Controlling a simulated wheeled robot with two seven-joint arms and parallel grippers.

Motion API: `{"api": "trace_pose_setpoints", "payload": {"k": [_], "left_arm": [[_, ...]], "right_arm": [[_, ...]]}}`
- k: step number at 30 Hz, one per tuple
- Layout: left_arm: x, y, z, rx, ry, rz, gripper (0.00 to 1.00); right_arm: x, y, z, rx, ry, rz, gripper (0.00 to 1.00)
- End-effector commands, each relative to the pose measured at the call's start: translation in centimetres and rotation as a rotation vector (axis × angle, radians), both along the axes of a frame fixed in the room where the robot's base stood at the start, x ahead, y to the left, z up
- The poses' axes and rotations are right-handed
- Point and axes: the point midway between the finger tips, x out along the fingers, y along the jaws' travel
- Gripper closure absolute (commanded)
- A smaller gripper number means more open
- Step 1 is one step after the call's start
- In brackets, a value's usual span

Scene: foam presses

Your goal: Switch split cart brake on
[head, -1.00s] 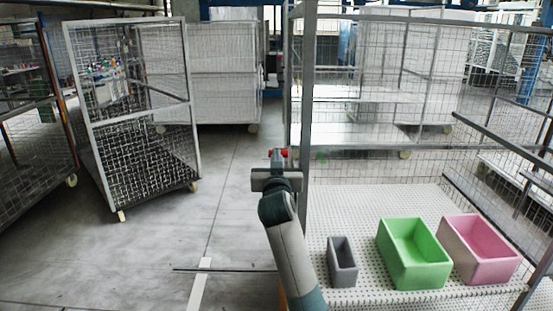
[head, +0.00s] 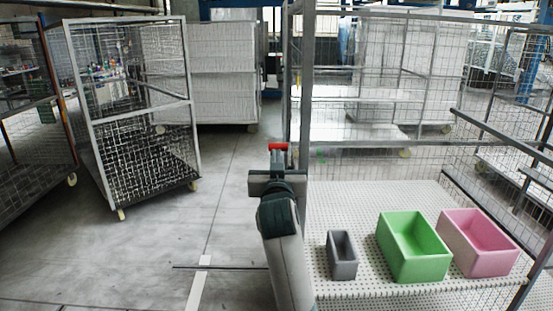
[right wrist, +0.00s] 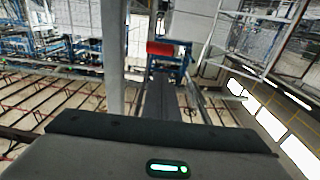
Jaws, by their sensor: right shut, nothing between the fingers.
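My right gripper (head: 278,158) points away from me, just left of the grey upright post (head: 305,130) of the nearest mesh cart. Its fingers are shut with nothing between them. A small red piece (head: 278,146) shows at the finger end. The right wrist view shows the dark shut fingers (right wrist: 163,98) with a red cylinder-like piece (right wrist: 164,48) at their far end. I cannot tell whether the red piece belongs to the gripper or to the cart's brake. No brake is otherwise clear. My left gripper is out of view.
The cart's white perforated shelf (head: 365,205) holds a grey bin (head: 342,268), a green bin (head: 415,268) and a pink bin (head: 482,262). Another mesh cart (head: 140,110) stands on the left, with more behind.

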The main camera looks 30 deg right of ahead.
Motion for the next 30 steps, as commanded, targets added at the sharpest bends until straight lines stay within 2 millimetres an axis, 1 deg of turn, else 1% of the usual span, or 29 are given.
{"api": "trace_pose_setpoints", "payload": {"k": [1,3,9,26,29,30], "left_arm": [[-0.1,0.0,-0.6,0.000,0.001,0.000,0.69],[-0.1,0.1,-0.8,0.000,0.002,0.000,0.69],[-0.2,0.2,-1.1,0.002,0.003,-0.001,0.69],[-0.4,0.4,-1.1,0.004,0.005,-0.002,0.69],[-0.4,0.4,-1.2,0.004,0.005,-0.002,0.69],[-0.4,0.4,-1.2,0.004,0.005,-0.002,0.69]], "right_arm": [[-0.6,0.4,-0.2,0.002,-0.002,0.001,1.00],[-1.3,0.8,-0.1,0.001,-0.003,0.000,1.00],[-2.3,1.4,0.1,0.001,-0.001,0.000,1.00],[-2.4,1.5,0.2,0.001,0.001,0.000,1.00],[-2.1,1.6,-0.3,-0.002,0.009,0.004,1.00],[-1.9,1.7,-0.8,-0.004,0.018,0.007,1.00]]}}
